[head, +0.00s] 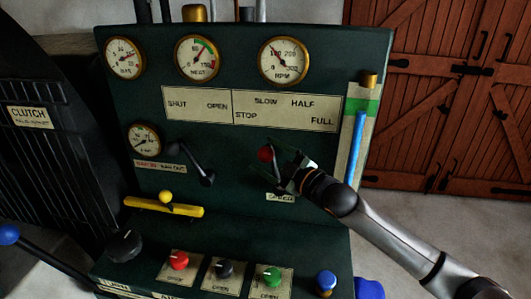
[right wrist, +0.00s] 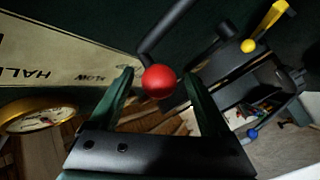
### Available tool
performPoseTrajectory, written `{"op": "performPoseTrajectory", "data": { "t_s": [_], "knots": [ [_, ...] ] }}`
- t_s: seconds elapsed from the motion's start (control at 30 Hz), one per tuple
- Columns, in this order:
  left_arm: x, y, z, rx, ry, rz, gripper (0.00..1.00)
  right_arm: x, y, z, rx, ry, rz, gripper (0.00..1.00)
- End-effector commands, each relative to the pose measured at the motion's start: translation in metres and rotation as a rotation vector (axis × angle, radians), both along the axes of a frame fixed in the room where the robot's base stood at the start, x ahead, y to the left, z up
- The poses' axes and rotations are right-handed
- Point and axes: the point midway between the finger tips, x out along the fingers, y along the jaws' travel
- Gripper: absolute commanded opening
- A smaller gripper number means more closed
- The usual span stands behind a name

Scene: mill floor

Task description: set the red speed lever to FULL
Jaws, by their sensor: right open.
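The red speed lever's ball knob (head: 265,155) stands out from the dark green panel, below the STOP and SLOW words of the scale plate (head: 290,112). FULL is at the plate's lower right. My right gripper (head: 279,158) is open at the knob, its arm coming from the lower right. In the right wrist view the red knob (right wrist: 159,81) sits between the two fingertips, with a gap visible on each side. Its black arm (right wrist: 165,30) runs up behind it. In the head view my gripper hides much of the lever's arm and pivot. My left gripper is not seen.
A black lever (head: 197,165) stands left of the red knob, and a yellow bar handle (head: 165,206) lies lower left. Several coloured knobs line the lower console. A blue sight tube (head: 355,148) is at the panel's right edge. Gauges (head: 284,61) sit above.

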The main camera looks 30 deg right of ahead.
Motion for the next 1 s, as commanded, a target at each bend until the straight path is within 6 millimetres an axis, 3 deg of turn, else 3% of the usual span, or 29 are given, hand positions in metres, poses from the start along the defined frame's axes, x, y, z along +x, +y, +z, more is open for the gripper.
{"op": "performPoseTrajectory", "data": {
  "t_s": [0.43,1.0],
  "knots": [
    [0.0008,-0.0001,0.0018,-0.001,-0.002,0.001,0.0,0.008,0.0024,0.0001,-0.002,-0.001,0.001,0.81],
    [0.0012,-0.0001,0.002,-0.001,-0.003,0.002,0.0,0.0077,0.0026,-0.0004,-0.001,0.0,0.001,0.17]
  ]
}}
